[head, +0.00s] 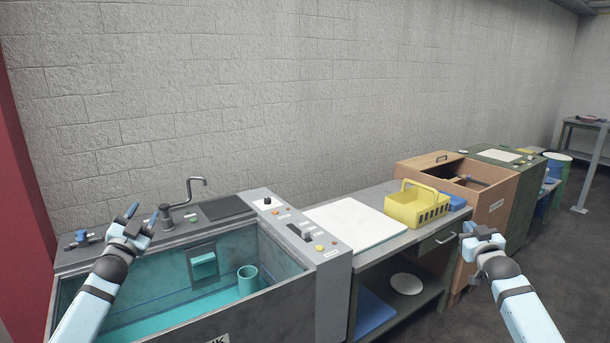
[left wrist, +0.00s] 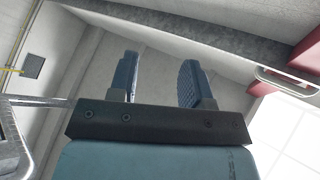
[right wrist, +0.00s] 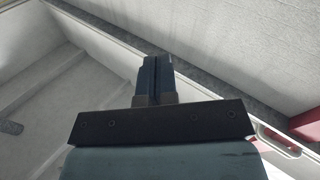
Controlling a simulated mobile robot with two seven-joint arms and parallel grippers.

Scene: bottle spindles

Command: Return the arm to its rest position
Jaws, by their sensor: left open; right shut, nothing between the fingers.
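My left gripper (head: 142,214) is raised over the left part of the sink tank in the head view. Its two blue fingers stand apart with nothing between them, as the left wrist view (left wrist: 160,85) also shows. My right gripper (head: 475,230) is raised in front of the bench's right part in the head view. Its fingers are pressed together and hold nothing in the right wrist view (right wrist: 154,75). Both arms come up from the bottom of the head view, and neither gripper is seen touching anything.
The sink tank (head: 290,308) holds teal water and a teal cup (head: 247,281). A control panel (head: 300,234) stands beside it. On the bench are a white board (head: 350,222) and a yellow basket (head: 416,206). A wooden box (head: 490,212) stands further right. Floor is open at the right.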

